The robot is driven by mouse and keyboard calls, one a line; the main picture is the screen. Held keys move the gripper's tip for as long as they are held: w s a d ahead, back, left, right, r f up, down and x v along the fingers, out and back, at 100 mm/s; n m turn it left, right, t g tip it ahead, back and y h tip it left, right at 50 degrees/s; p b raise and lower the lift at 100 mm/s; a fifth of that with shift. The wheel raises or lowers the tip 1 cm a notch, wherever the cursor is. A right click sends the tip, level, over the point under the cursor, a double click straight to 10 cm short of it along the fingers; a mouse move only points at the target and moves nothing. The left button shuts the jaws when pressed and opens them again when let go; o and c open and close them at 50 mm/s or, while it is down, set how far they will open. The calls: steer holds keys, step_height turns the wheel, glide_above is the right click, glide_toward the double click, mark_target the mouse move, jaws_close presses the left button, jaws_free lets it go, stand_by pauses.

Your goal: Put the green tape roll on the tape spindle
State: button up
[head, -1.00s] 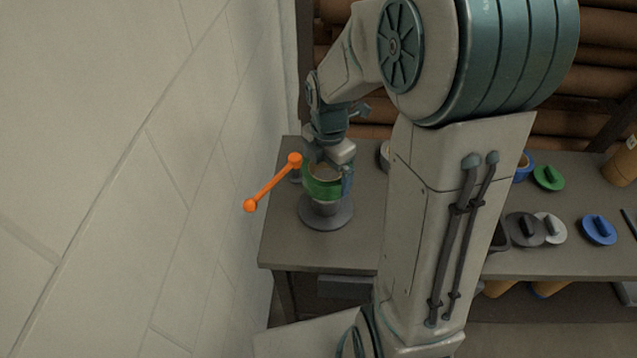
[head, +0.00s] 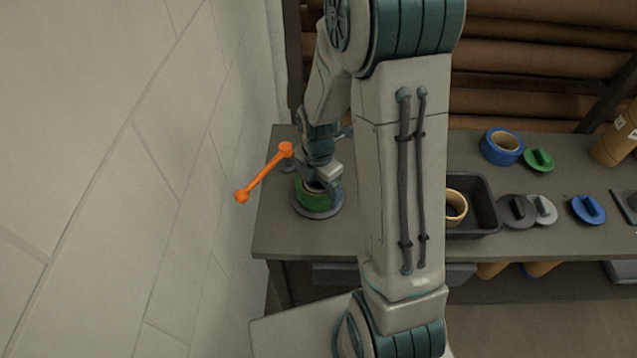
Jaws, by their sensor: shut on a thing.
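The green tape roll (head: 308,198) is at the left end of the table, low over the round grey base of the tape spindle (head: 318,214). The roll appears to sit around the spindle's post, close to the base; whether it touches the base I cannot tell. My gripper (head: 328,183) points down at the roll and is shut on its wall at the right side. The spindle's post is mostly hidden by the roll and my gripper.
An orange bar with ball ends (head: 264,173) stands out just left of my gripper, near the wall. Right of my arm are a dark bin (head: 481,190) with a tan roll (head: 455,206), a blue tape roll (head: 502,147), and several handled discs, including a green one (head: 539,160).

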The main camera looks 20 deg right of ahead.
steer(key=shift+f, duration=0.15)
steer(key=o, duration=0.8)
step_height(320, 180, up, 12)
steer(key=s+r+m+t, duration=0.1)
steer(key=s+r+m, duration=0.3)
steer(key=s+m, duration=0.3)
steer(key=s+r+m+t, duration=0.2)
steer(key=s+r+m, duration=0.2)
steer(key=m, duration=1.2)
steer(key=s, duration=0.3)
steer(key=shift+r, duration=0.15)
